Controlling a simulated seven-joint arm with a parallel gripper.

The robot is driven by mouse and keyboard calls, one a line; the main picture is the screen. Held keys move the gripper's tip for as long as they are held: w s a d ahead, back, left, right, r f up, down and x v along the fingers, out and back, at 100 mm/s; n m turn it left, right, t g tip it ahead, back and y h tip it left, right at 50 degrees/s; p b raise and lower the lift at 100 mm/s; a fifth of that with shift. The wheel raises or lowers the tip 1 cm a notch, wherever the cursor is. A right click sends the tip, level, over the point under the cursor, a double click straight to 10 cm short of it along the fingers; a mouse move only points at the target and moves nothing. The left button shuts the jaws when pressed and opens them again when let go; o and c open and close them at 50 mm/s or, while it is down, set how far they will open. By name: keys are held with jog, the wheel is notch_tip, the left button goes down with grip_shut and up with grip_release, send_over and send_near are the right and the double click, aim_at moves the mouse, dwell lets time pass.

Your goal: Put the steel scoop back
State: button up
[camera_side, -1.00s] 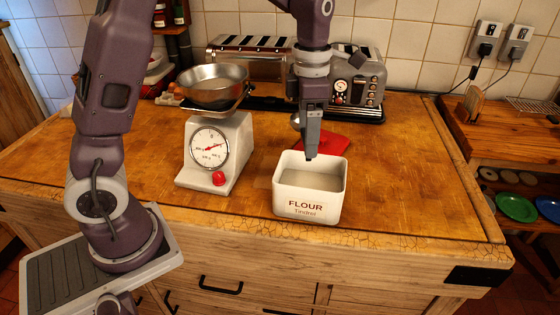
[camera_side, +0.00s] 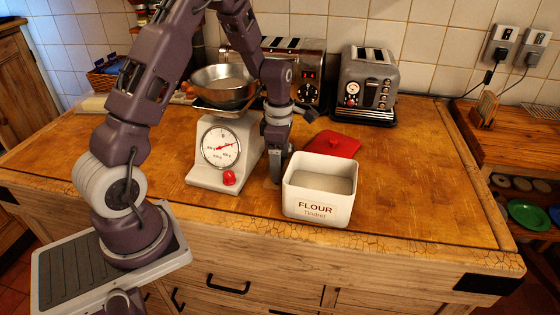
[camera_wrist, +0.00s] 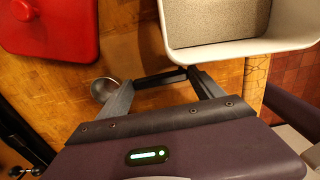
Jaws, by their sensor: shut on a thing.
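My gripper (camera_side: 275,175) is low over the worktop, between the kitchen scale and the left side of the flour tin (camera_side: 318,208). The wrist view shows its two fingers (camera_wrist: 160,80) shut on the steel scoop, whose round shiny bowl (camera_wrist: 103,88) shows by the left finger.
A red lid (camera_side: 332,143) lies behind the tin; it also shows in the wrist view (camera_wrist: 48,25). The white scale (camera_side: 228,150) with a steel bowl (camera_side: 224,85) stands close on the left. Toasters (camera_side: 367,85) line the back. The worktop right of the tin is clear.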

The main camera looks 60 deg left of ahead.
jog(key=o, duration=1.2)
jog(key=shift+f, duration=0.1)
jog(key=s+d+r+m+t, duration=0.1)
jog(key=s+d+r+m, duration=0.15)
jog(key=r, duration=0.65)
jog(key=s+d+r+m, duration=0.1)
jog(key=d+r+m, duration=0.15)
jog(key=r, duration=0.65)
jog(key=s+d+r+m+t, duration=0.2)
jog(key=s+d+m, duration=0.2)
jog(key=s+m, duration=0.5)
jog(key=s+d+r+m+t, duration=0.2)
jog(key=s+d+m, duration=0.3)
jog(key=s+m, duration=0.4)
jog(key=r+m, duration=0.1)
jog(key=m, duration=0.3)
jog(key=shift+s+d, duration=0.25)
jog(key=shift+s, duration=0.1)
